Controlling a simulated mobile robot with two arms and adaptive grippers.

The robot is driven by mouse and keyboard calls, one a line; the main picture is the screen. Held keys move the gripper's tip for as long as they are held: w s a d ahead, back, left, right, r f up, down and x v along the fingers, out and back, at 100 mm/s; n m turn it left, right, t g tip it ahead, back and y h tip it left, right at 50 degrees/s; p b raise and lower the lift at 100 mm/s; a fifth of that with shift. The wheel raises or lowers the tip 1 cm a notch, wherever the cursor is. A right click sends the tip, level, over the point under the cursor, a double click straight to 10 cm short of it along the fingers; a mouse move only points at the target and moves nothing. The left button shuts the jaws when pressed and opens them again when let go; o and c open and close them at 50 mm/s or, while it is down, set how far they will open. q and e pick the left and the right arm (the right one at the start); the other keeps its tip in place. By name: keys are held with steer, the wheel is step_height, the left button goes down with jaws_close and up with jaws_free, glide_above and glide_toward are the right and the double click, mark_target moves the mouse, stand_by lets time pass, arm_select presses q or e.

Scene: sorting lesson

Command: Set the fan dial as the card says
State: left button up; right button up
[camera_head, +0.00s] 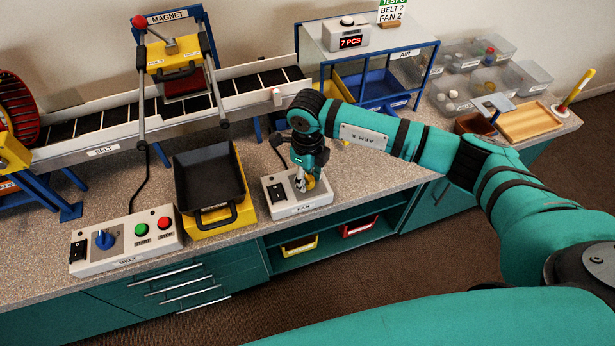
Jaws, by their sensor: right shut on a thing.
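The fan box (279,209), a light box labelled FAN, sits near the front edge of the counter. My right gripper (306,184) points down over it and is shut on the fan dial (311,182), a yellowish knob mostly hidden by the fingers. The dial's setting cannot be read. A black switch (277,192) is on the box's left side. The card (391,12) at the top reads BELT 2 and FAN 2 under a green band. My left gripper is not in view.
The belt box (127,241) with a blue dial, green and red buttons stands at left. A black tray (209,177) on a yellow base is between the boxes. The conveyor (108,137) runs behind. Clear bins (490,75) and a wooden tray (528,122) stand at right.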

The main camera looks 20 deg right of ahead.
mark_target(308, 176)
steer(key=shift+r+m, duration=0.1)
steer(key=shift+m, duration=0.6)
steer(key=shift+w, duration=0.1)
steer(key=o, duration=1.1)
steer(key=shift+o, duration=0.2)
step_height(308, 176, up, 12)
